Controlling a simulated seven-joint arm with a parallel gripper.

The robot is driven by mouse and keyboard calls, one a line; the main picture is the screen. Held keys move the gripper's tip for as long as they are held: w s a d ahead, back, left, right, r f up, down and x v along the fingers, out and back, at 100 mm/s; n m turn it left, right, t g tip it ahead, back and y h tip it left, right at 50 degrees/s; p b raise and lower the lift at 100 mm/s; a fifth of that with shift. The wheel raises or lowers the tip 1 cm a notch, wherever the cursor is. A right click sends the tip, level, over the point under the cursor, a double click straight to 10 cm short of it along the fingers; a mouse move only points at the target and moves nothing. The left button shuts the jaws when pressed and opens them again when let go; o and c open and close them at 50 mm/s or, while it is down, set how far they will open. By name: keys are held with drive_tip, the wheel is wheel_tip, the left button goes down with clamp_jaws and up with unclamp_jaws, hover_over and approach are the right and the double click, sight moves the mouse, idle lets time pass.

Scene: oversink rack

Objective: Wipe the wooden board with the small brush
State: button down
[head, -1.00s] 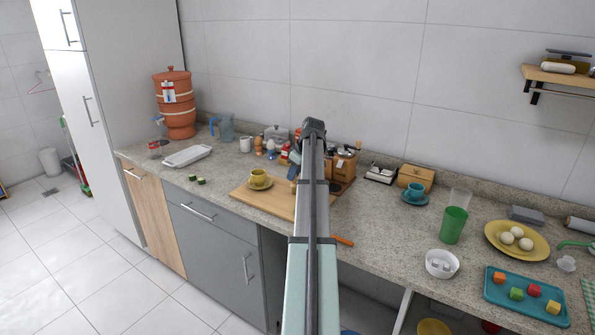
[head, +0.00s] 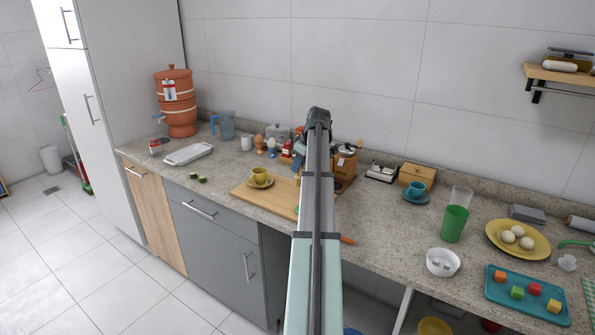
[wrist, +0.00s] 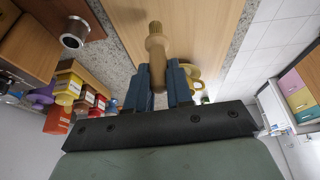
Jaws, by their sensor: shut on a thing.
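The wooden board (head: 243,193) lies on the counter, its right part hidden behind my arm. It also shows in the wrist view (wrist: 205,25). My gripper (wrist: 162,80) is shut on a tan, wood-coloured piece, which I take to be the small brush (wrist: 156,45). The brush lies against the board in the wrist picture, but I cannot tell whether it touches it. In the head view, my gripper (head: 298,160) is by the board's back right, mostly hidden by my arm. The brush is hardly visible there.
A wooden coffee grinder (head: 346,164) and several jars stand behind and right of the board. An orange stick-like thing (head: 347,240) lies right of my arm. Counter left of the board is mostly clear.

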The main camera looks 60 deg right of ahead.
drive_tip(key=shift+r, duration=2.45)
